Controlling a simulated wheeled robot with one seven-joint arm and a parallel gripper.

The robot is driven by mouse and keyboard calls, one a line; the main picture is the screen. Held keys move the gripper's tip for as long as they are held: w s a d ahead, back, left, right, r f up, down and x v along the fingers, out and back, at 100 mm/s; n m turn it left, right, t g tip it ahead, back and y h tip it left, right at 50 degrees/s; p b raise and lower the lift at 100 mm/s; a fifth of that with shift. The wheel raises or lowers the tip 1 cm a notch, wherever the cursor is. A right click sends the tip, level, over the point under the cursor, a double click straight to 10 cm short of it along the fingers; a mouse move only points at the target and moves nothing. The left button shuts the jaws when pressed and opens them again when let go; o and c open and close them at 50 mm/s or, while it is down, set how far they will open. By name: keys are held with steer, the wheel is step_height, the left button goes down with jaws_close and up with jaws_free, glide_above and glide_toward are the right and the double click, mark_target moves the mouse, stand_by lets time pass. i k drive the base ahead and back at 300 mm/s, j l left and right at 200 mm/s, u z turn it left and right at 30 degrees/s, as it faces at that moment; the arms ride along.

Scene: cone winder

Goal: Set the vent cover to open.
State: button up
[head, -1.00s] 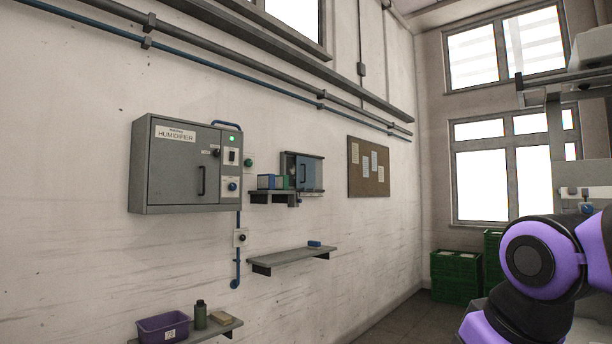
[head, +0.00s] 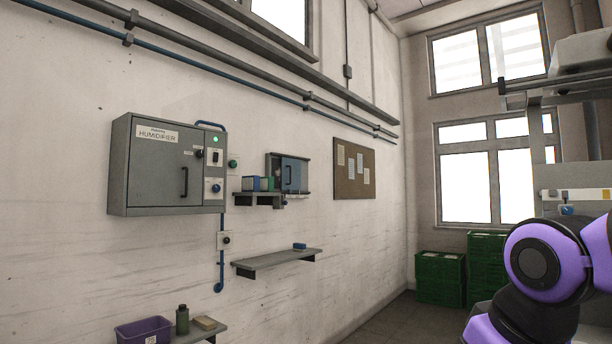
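I cannot make out a vent cover for certain in the head view. A grey cabinet labelled HUMIDIFIER (head: 150,170) hangs on the left wall, its door shut, with a lit green lamp, a switch and a blue knob on its right side panel. A small wall cabinet with a bluish sliding or hinged front (head: 293,174) hangs farther along the wall. Part of a grey machine (head: 575,207) with a blue knob shows at the right edge. My purple and black arm is at the lower right; my gripper is out of view.
Shelves carry small boxes (head: 252,183), a blue item (head: 299,246), and a purple bin (head: 143,331) with a green bottle (head: 182,320). Green crates (head: 440,278) stand in the far corner. A notice board (head: 354,170) hangs on the wall. Some floor shows before the crates.

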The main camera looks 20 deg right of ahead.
mark_target(294, 176)
steer(key=i+z, duration=0.3)
steer(key=i, duration=3.15)
